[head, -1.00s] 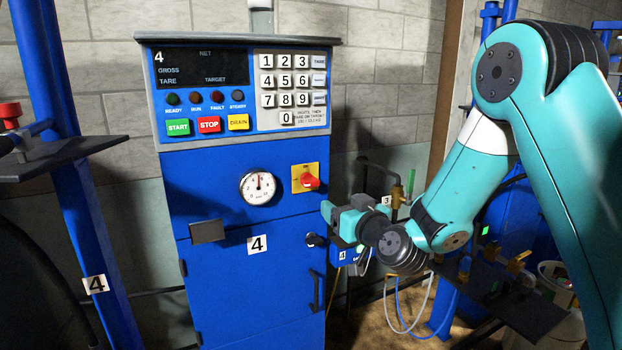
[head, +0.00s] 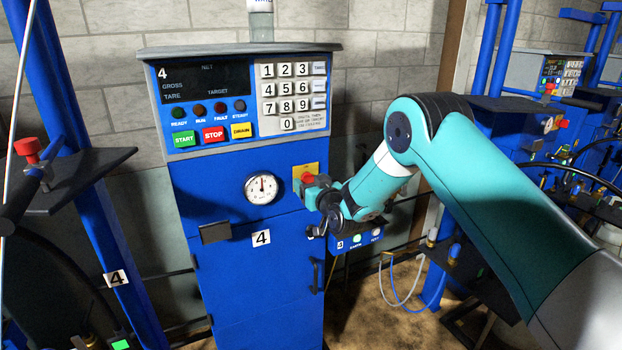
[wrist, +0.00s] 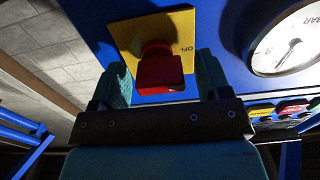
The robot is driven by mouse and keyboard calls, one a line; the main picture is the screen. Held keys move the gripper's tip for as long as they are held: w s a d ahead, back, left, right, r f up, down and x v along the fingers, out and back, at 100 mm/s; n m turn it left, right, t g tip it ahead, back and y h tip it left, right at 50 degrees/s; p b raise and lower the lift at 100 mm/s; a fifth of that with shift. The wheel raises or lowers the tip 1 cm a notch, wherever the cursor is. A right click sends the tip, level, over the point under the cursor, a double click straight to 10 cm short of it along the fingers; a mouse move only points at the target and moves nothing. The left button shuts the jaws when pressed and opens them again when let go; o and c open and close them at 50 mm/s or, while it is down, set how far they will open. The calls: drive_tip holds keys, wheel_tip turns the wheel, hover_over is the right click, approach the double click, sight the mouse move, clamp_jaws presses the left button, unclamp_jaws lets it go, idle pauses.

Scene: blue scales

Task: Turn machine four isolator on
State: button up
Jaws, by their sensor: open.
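The isolator is a red rotary knob (head: 308,178) on a yellow plate (head: 300,170), on the blue cabinet marked 4 (head: 240,210). In the wrist view the red knob (wrist: 160,68) stands between the two teal fingers of my gripper (wrist: 160,85). The word OFF shows on the yellow plate (wrist: 183,32) beside it. My gripper (head: 309,189) is open at the knob, one finger on each side. Whether the fingers touch the knob I cannot tell. In the head view my gripper partly covers the knob and plate.
A round gauge (head: 261,188) sits left of the isolator. Above are START, STOP and DRAIN buttons (head: 212,134) and a keypad (head: 293,92). A small blue box (head: 357,241) and hoses are at the lower right. A shelf with a red knob (head: 28,148) is at left.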

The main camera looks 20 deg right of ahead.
drive_tip(key=shift+w, duration=0.1)
drive_tip(key=c, duration=0.9)
drive_tip(key=shift+f+m+b, duration=0.15)
drive_tip(key=shift+m+b, duration=0.15)
drive_tip(key=shift+b, duration=0.25)
drive_tip(key=m+b, duration=0.2)
drive_tip(key=b, duration=0.1)
drive_tip(key=shift+f+m+b, duration=0.1)
drive_tip(key=shift+m+b, duration=0.3)
drive_tip(key=m+b, duration=0.5)
drive_tip(key=shift+m+b, duration=0.3)
drive_tip(key=shift+b, duration=0.05)
drive_tip(key=m+b, duration=0.3)
drive_tip(key=m, duration=0.1)
drive_tip(key=shift+r+b, duration=0.2)
drive_tip(key=shift+b, duration=0.2)
drive_tip(key=shift+d+r+m+b, duration=0.15)
drive_tip(key=shift+m+b, duration=1.35)
drive_tip(key=shift+m, duration=0.9)
